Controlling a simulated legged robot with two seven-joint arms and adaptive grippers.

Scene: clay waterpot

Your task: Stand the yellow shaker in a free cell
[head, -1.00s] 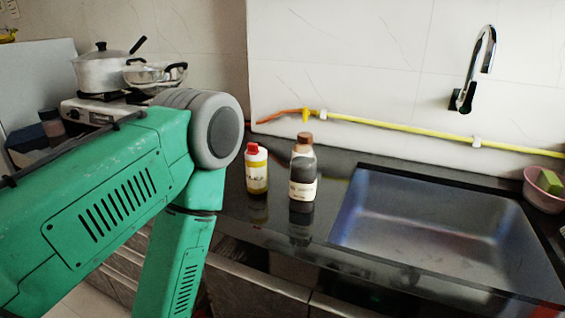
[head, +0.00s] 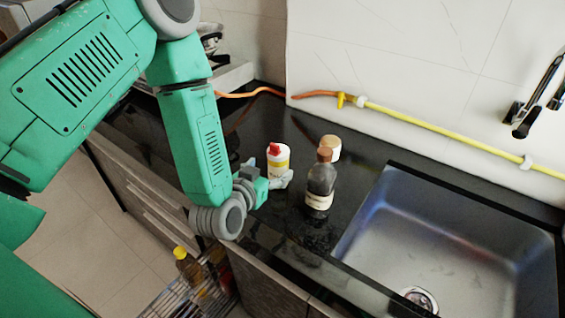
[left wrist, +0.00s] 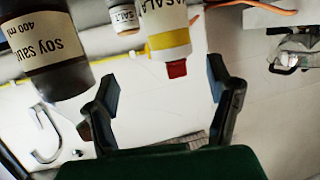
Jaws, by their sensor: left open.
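The yellow shaker (head: 278,159), white and yellow with a red cap, stands upright on the black counter. It also shows in the left wrist view (left wrist: 170,38), upside down there, with its red cap between the fingers' directions. My left gripper (head: 284,177) is at counter height, close beside the shaker, its jaws open and pointing toward it. In the left wrist view the open fingers (left wrist: 163,85) have nothing between their tips. A wire rack (head: 170,303) shows low at the cabinet front; its cells are mostly cut off or hidden. My right gripper is not in view.
A dark soy sauce bottle (head: 320,185) stands right of the shaker, with a tan-lidded salt jar (head: 333,146) behind it. A yellow-capped bottle (head: 187,263) stands in the rack. The sink (head: 450,220) is at right. Counter left of the shaker is clear.

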